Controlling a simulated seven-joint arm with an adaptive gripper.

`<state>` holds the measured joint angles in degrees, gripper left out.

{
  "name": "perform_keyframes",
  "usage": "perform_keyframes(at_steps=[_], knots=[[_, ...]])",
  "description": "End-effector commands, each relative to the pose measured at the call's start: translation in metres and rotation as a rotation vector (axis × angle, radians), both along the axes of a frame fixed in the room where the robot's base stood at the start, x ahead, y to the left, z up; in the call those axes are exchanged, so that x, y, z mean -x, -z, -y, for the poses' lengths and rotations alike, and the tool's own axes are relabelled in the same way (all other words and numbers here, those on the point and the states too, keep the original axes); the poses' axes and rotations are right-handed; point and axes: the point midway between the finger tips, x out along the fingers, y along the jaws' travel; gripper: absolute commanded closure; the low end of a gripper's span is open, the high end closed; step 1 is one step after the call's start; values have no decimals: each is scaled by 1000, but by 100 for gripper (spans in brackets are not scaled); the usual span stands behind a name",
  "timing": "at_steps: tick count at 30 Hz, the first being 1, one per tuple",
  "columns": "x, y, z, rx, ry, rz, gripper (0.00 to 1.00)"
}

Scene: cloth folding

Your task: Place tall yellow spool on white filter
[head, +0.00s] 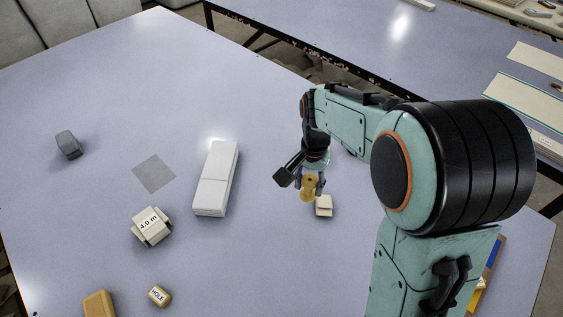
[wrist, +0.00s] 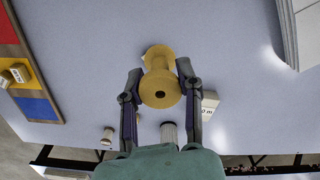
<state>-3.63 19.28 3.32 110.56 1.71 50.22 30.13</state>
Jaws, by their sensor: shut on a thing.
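The tall yellow spool (head: 307,189) is held between the fingers of my gripper (head: 313,183), near the middle of the table in the head view. In the wrist view the spool (wrist: 160,77) sits between both fingertips, which press its narrow waist; one flanged end with a dark hole faces the camera. How far it is above the table is hard to tell. A pale ribbed cylinder (wrist: 169,132), which looks like the white filter, shows below the spool in the wrist view, partly hidden by my gripper's body. I cannot pick it out in the head view.
A small cream block (head: 324,206) is close beside the spool. A long white box (head: 214,180), a block marked 4.0 m (head: 151,226), a grey block (head: 68,145) and a HOLE block (head: 160,296) lie to the left. A coloured board (wrist: 33,75) is at the wrist view's left.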

Motion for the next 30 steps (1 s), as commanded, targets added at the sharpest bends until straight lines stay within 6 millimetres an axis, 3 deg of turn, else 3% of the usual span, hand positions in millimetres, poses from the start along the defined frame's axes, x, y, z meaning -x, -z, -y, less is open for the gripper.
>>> perform_keyframes(at_steps=[3, 6, 17, 20, 30], knots=[[17, 25, -14, 1, -40, -4, 93], [23, 33, -22, 0, -67, 0, 93], [19, 35, -25, -1, -77, 1, 93], [5, 42, -28, 0, -78, -1, 93], [-79, 91, -44, 0, -78, -4, 93]])
